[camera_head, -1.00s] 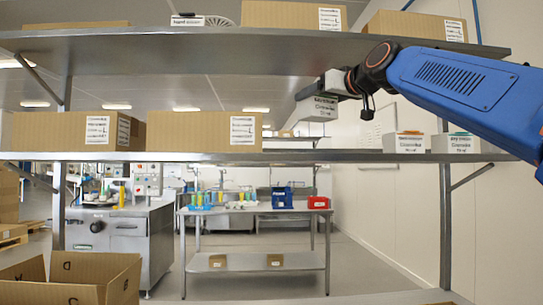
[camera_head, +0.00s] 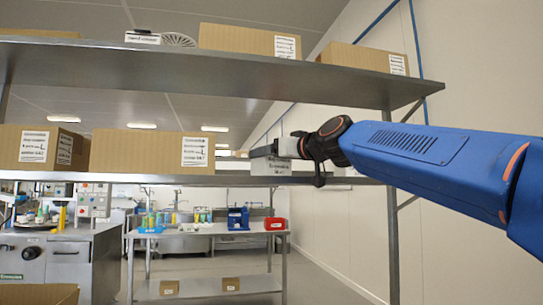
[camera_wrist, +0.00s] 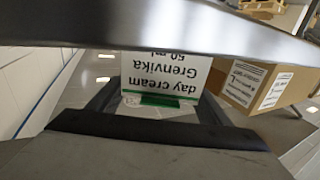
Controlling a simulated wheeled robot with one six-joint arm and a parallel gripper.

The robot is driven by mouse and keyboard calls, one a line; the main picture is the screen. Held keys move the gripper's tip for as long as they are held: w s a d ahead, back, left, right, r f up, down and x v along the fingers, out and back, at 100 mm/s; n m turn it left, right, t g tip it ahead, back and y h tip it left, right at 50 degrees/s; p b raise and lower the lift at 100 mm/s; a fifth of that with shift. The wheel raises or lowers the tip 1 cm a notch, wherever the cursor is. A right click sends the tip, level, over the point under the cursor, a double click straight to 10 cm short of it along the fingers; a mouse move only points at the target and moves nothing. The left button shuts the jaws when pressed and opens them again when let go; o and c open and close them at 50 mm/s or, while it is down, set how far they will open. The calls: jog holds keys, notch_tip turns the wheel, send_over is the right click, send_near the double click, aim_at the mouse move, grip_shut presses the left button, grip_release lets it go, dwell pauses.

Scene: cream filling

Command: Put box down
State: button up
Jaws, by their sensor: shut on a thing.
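My gripper (camera_head: 288,149) is shut on a small white box (camera_head: 270,167) at the height of the middle shelf (camera_head: 335,180), right of the large cardboard boxes. In the wrist view, the white box (camera_wrist: 160,75) sits between the dark fingers (camera_wrist: 155,108). Its label appears upside down and reads "day cream Grenvika 50 ml", with a green strip along one edge. The box's underside is close to the shelf surface; I cannot tell whether it touches. My gripper and arm hide part of the box in the head view.
A cardboard box (camera_head: 152,152) stands on the middle shelf left of the white box, and shows close by in the wrist view (camera_wrist: 258,85). The upper shelf (camera_head: 200,68) passes above my arm. A shelf post (camera_head: 392,245) stands at right. My arm covers the shelf's right part.

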jog(key=o, duration=1.1)
jog(key=shift+r, duration=0.1)
jog(key=v, duration=1.2)
